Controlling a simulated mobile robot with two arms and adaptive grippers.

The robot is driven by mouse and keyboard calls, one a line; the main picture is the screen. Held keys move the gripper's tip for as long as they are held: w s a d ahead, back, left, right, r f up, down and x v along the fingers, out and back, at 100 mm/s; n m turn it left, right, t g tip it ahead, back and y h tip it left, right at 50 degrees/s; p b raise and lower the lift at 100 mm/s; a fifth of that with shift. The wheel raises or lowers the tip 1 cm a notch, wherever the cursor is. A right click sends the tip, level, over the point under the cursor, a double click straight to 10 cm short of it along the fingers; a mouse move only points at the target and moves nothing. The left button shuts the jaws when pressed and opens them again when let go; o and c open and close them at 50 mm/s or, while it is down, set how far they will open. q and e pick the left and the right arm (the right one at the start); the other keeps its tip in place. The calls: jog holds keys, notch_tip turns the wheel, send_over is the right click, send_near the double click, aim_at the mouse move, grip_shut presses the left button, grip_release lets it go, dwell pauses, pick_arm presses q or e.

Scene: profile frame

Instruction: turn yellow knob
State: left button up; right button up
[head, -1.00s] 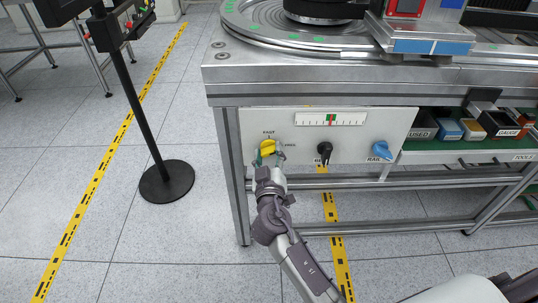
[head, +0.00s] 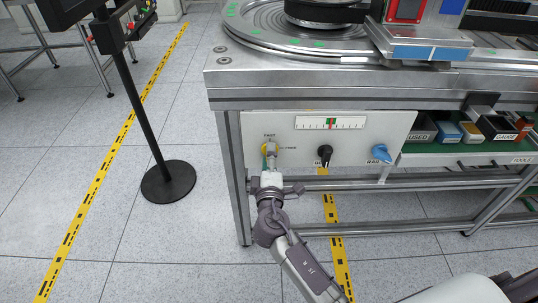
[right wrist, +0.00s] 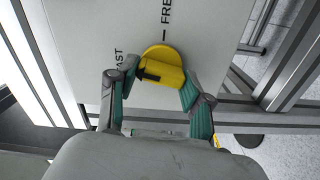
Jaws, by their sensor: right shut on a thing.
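The yellow knob (right wrist: 166,54) sits on a pale panel marked FAST and FREE. In the head view only a little yellow (head: 264,150) shows behind my right gripper (head: 270,152). In the right wrist view my right gripper (right wrist: 159,82) has one finger on each side of the knob's raised grip bar and is shut on it. The bar lies roughly across the picture, its left end toward the FAST label. Part of the knob's face is hidden by the fingers. My left gripper is not in view.
On the same panel are a black knob (head: 325,154), a blue knob (head: 381,153) labelled RAIL and a gauge strip (head: 330,122). The metal bench top (head: 290,93) overhangs the panel. A black pole stand (head: 168,182) is at the left, with free floor between.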

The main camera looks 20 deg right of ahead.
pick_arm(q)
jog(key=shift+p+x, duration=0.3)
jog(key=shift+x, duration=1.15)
pick_arm(e)
jog(key=shift+f+n, duration=0.15)
jog(key=shift+n, duration=1.05)
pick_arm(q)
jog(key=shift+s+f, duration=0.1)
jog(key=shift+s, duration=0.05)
pick_arm(e)
jog(key=o, duration=1.2)
jog(key=shift+c, duration=0.2)
jog(key=v, duration=1.2)
